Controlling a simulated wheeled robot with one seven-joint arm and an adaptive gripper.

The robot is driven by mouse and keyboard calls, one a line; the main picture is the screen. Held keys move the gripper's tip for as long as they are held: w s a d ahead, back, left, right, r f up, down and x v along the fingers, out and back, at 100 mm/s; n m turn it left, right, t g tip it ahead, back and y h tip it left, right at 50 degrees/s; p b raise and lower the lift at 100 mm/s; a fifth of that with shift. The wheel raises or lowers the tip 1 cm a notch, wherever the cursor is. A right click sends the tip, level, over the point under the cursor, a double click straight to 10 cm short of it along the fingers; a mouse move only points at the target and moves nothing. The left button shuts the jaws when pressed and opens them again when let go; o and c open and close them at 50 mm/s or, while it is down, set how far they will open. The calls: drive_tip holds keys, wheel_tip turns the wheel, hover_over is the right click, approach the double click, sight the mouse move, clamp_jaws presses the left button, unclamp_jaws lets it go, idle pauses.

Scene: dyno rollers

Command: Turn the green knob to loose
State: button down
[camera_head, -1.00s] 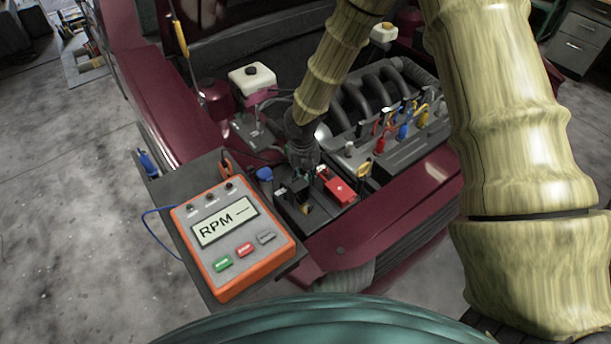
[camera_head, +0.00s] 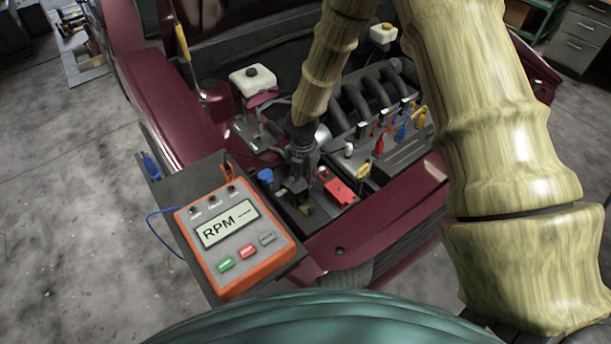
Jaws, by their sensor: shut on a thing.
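My gripper (camera_head: 299,182) points down over the black battery area at the front of the engine bay. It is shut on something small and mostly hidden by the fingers. A little dark green shows at the fingers, which fits the green knob, but its shape and turn angle cannot be made out. A blue knob (camera_head: 265,175) stands just left of the gripper, apart from it. A red block (camera_head: 340,192) sits just to the right.
An orange RPM meter (camera_head: 233,239) lies on a dark tray at the front left. A white reservoir (camera_head: 252,78) stands behind the gripper. Coloured leads (camera_head: 402,131) and black engine pipes (camera_head: 366,96) lie at the right. The maroon car body (camera_head: 376,231) edges the bay.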

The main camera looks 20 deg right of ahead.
sight(305, 178)
drive_tip(key=m, duration=0.5)
drive_tip(key=shift+d, duration=0.1)
idle(0.5)
drive_tip(key=c, duration=1.2)
unclamp_jaws()
drive_tip(key=shift+w+f, duration=0.1)
wheel_tip(305, 178, up, 12)
drive_tip(key=shift+w, duration=0.2)
